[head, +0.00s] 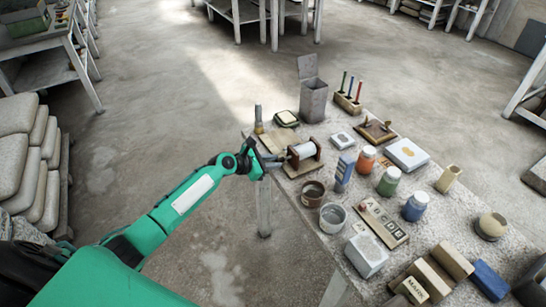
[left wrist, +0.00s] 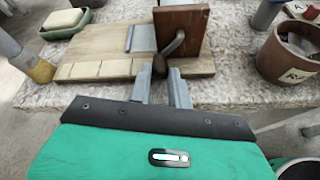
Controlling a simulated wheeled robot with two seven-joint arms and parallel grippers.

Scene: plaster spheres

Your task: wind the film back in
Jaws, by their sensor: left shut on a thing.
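The film winder has a white roll (head: 302,151) between brown wooden end plates. In the left wrist view one end plate (left wrist: 182,30) stands upright on a light wooden board (left wrist: 95,68). A pale sheet (left wrist: 141,38), which looks like film, shows beside that plate. A bent metal crank (left wrist: 175,42) comes from the plate and ends in a dark brown knob (left wrist: 160,66). My left gripper (left wrist: 160,76) is shut on the knob, its fingers on either side. In the head view my left gripper (head: 270,162) is at the winder's left. My right gripper is out of view.
A brown pot (left wrist: 288,55) stands right of the crank, and a green dish (left wrist: 66,22) lies at the back left. A brush (head: 258,120) stands near the table's left edge. Jars, including an orange one (head: 366,159), and blocks crowd the table right of the winder.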

